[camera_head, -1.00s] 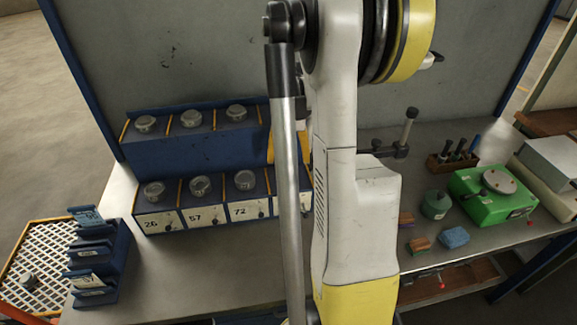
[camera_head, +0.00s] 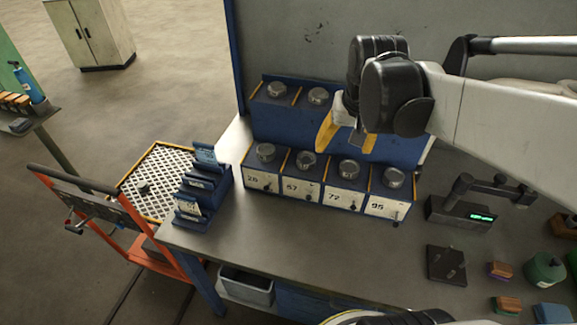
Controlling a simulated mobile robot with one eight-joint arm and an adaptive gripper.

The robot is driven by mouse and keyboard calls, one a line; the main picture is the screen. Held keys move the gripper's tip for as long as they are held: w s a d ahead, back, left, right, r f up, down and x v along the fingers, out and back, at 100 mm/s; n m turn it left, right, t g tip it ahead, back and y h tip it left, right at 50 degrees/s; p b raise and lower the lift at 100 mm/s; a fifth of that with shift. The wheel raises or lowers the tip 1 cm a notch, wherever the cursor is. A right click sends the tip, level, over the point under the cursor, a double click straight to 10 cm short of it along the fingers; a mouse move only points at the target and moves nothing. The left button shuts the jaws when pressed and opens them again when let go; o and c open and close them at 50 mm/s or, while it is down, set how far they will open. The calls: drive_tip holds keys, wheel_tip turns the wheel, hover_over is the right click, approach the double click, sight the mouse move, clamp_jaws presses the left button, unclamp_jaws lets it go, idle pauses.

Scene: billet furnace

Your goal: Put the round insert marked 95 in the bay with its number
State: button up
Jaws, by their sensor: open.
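The front row of the blue rack has bays labelled 26 (camera_head: 255,180), 57 (camera_head: 297,189), 72 (camera_head: 340,198) and 95 (camera_head: 382,208), the last at the right end. More round inserts (camera_head: 277,90) sit on the upper row. No marks on the round pieces are readable. My gripper (camera_head: 344,147), with yellow fingers, is open above the rack and hides part of the upper row.
A blue slotted holder with plates (camera_head: 203,187) stands at the table's left edge, beside the tray. An orange-framed cart (camera_head: 85,200) is left of it. A device with a green display (camera_head: 462,212) and a dark block (camera_head: 446,264) are at right. The table front is clear.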

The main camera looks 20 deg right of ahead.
drive_tip(key=s+a+n+t+y, duration=0.1)
drive_tip(key=s+a+n+t, duration=0.2)
drive_tip(key=a, duration=1.1)
drive_tip(key=s+f+n, duration=0.1)
drive_tip(key=s+n, duration=0.1)
drive_tip(key=s, duration=0.1)
drive_tip(key=shift+t, duration=0.3)
